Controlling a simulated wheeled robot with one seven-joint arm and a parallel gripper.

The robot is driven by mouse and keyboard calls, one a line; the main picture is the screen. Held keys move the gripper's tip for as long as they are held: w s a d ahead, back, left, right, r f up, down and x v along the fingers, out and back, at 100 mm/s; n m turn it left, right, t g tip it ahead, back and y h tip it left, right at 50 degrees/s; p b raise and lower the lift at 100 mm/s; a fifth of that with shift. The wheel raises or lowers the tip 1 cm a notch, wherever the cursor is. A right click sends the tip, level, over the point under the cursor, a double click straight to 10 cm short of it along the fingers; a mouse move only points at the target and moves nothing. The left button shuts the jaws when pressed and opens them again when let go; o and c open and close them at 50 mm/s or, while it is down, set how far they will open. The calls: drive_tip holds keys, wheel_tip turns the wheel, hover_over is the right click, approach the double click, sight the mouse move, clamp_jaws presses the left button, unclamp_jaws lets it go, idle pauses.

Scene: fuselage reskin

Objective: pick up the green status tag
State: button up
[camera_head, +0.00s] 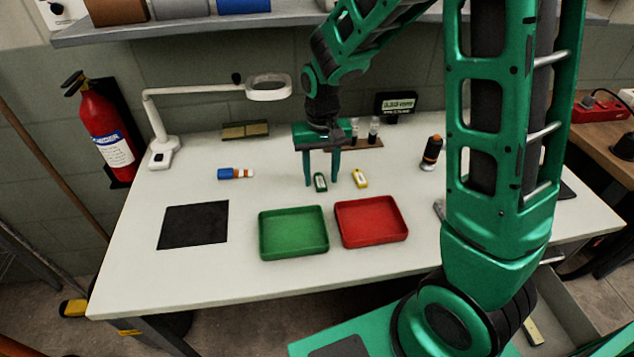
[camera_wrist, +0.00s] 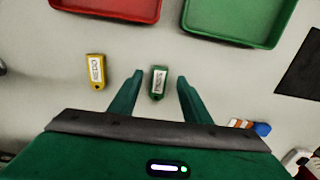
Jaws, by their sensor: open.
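The green status tag (camera_head: 320,182) lies on the white table, behind the green tray. It has a white label with dark print, seen in the wrist view (camera_wrist: 158,82). My gripper (camera_head: 321,184) is open and points down over the tag. In the wrist view the tag shows between the two fingertips (camera_wrist: 158,76), with a gap on each side. I cannot tell the exact height of the fingertips over the table. A yellow tag (camera_head: 360,178) lies to the right of the green one, and it also shows in the wrist view (camera_wrist: 96,71), outside the fingers.
A green tray (camera_head: 293,252) and a red tray (camera_head: 371,242) stand in front of the tags. A black mat (camera_head: 194,225) lies at left.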

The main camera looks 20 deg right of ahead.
drive_tip(key=shift+f, duration=0.95)
clamp_jaws()
drive_tip(key=shift+r, duration=0.2)
wheel_tip(320, 180, up, 4)
drive_tip(key=shift+s+r, duration=0.1)
drive_tip(key=s+a+r, duration=0.4)
drive_tip(key=s+r, duration=0.2)
drive_tip(key=s, duration=0.4)
drive_tip(key=shift+s+a+r, duration=0.15)
drive_tip(key=shift+s+r, duration=0.1)
drive_tip(key=shift+s, duration=0.1)
